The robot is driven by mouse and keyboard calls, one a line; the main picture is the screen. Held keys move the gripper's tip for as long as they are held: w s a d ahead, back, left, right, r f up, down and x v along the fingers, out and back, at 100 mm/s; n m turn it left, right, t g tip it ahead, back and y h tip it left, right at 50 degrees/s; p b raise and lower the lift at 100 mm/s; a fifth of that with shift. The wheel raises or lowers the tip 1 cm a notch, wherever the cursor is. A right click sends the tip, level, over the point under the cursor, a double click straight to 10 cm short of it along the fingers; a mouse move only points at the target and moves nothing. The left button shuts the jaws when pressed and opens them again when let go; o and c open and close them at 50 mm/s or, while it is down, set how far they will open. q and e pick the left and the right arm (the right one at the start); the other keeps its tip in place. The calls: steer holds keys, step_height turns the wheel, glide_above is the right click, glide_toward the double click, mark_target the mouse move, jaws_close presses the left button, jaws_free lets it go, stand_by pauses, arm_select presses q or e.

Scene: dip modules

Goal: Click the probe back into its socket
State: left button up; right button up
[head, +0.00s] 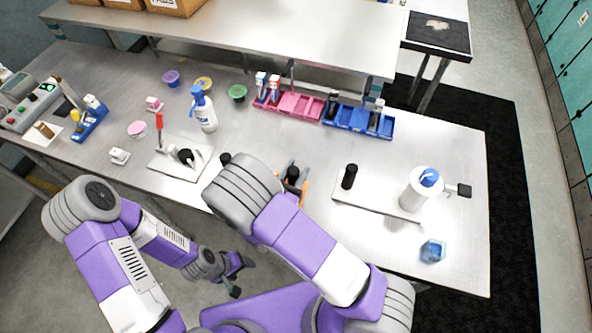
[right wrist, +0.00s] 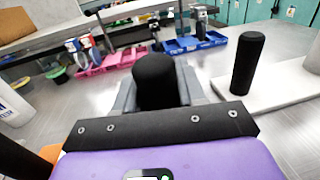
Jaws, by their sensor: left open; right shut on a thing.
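My right gripper (right wrist: 153,95) is shut on a black, round-topped handle (right wrist: 153,75), which I take to be the probe. In the head view this black handle (head: 292,172) shows just beyond my right arm, near the table's front edge, with orange parts around it. Its lower end is hidden, and I cannot tell whether it touches anything. I cannot make out the socket for certain. A white plate (head: 376,204) to the right carries a black upright cylinder (head: 349,177) and a white cylinder with a blue top (head: 418,190). My left gripper (head: 236,272) is open and empty, below the table's front edge.
A left white plate (head: 172,168) carries black and white posts and a red upright. A white bottle with blue top (head: 203,110), a pink rack (head: 290,104) and a blue rack (head: 343,122) stand behind. A blue cup (head: 432,251) is front right.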

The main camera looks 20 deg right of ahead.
steer(key=shift+f+b, duration=0.85)
steer(key=shift+f, duration=0.2)
steer(key=shift+c, duration=0.4)
steer(key=o, duration=1.8)
steer(key=shift+r, duration=0.15)
steer(key=shift+r+p, duration=3.75)
steer(key=shift+r, duration=0.7)
steer(key=shift+f, duration=0.1)
